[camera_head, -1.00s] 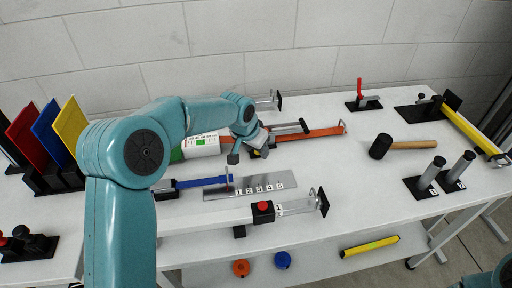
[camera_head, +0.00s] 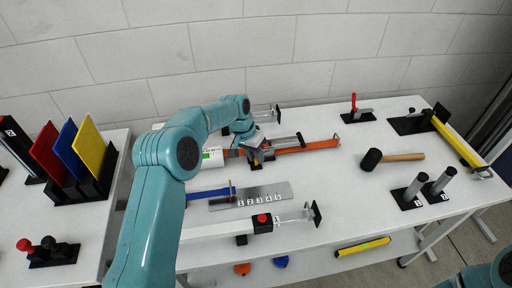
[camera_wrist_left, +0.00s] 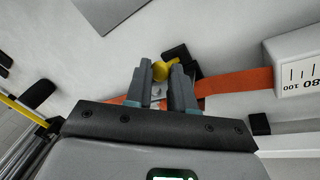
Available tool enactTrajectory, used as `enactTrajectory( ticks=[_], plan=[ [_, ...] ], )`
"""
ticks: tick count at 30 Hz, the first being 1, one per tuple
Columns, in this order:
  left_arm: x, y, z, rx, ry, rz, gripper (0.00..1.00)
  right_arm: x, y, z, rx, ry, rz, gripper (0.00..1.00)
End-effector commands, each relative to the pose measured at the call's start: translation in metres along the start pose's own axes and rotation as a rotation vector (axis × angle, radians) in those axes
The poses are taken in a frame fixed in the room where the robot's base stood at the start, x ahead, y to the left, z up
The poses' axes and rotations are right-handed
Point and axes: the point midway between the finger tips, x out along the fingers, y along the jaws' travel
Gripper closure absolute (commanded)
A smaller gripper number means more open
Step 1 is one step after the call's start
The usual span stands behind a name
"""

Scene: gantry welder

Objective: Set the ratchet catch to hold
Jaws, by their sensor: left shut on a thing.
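An orange strap (camera_head: 312,146) runs along the bench to the ratchet, and it also shows in the wrist view (camera_wrist_left: 232,83). The catch has a yellow round knob (camera_wrist_left: 160,71). My left gripper (camera_wrist_left: 161,76) is shut on this knob, with one finger on each side of it. In the head view, my left gripper (camera_head: 256,156) is low over the ratchet and hides most of the catch. Which position the catch is in cannot be told. My right gripper is out of view.
A blue bar (camera_head: 210,194) and a numbered grey plate (camera_head: 262,194) lie nearer. The bench between is bare.

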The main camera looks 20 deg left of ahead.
Motion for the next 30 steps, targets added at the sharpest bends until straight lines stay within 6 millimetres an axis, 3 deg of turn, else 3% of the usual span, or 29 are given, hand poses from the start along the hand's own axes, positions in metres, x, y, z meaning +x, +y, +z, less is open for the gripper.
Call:
enactTrajectory(
  ticks=[1, 9, 28, 29, 30],
  plan=[
    [-0.005, -0.001, -0.004, -0.009, -0.014, 0.015, 1.0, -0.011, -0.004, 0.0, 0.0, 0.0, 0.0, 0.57],
    [-0.002, -0.008, -0.012, -0.035, -0.081, 0.08, 1.0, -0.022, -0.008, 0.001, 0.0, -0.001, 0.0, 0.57],
    [-0.003, -0.008, -0.011, -0.045, -0.119, 0.119, 1.0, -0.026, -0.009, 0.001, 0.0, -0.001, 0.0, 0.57],
    [-0.003, -0.008, -0.011, -0.045, -0.119, 0.119, 0.67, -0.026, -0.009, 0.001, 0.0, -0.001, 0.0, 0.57],
    [-0.003, -0.008, -0.011, -0.045, -0.12, 0.119, 0.54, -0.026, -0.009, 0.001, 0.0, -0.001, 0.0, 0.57]
  ],
)
